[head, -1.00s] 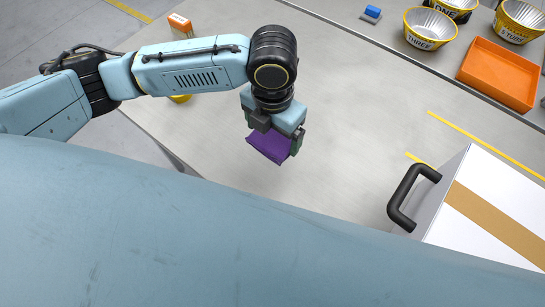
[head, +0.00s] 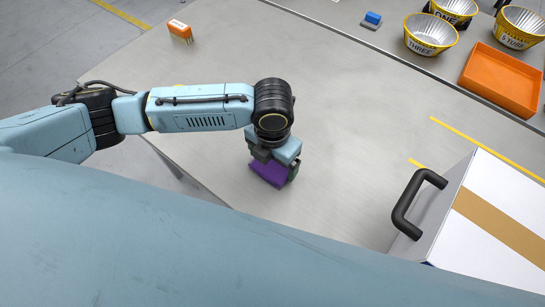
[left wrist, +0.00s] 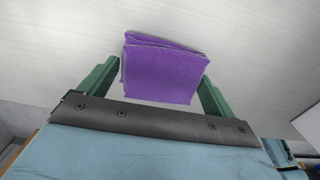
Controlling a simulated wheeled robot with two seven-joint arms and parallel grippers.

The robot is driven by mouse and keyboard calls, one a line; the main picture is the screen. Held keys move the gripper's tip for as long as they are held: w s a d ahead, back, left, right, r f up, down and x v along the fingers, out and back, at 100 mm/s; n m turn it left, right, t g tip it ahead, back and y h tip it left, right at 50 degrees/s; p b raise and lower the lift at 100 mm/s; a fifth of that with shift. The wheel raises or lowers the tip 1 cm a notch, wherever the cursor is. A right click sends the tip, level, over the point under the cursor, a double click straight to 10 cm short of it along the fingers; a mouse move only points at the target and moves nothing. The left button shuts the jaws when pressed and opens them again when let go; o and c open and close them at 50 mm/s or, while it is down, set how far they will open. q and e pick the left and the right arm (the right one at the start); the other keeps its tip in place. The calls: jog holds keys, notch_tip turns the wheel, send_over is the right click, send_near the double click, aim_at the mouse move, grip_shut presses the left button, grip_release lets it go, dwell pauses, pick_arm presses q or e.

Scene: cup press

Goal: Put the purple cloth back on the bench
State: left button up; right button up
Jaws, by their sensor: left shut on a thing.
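The folded purple cloth (head: 267,175) is held in my left gripper (head: 272,170), low over the grey bench (head: 350,130). In the left wrist view the cloth (left wrist: 162,70) sits between the two green fingers of my left gripper (left wrist: 160,82), with the pale bench top behind it. I cannot tell whether the cloth touches the bench. My right gripper is not in view.
A white box with a brown stripe and black handle (head: 415,203) stands at the right. An orange tray (head: 500,80), metal-lined yellow cups (head: 430,35), and a blue block (head: 372,18) lie at the back. An orange-and-white item (head: 180,30) is at upper left. The bench middle is clear.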

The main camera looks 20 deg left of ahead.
aim_at(273, 162)
pick_arm(q)
jog(key=o, duration=0.7)
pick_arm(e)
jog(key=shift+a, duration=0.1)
pick_arm(q)
notch_tip(273, 162, up, 12)
jog(key=shift+r+p, duration=0.15)
jog(key=shift+p, duration=1.05)
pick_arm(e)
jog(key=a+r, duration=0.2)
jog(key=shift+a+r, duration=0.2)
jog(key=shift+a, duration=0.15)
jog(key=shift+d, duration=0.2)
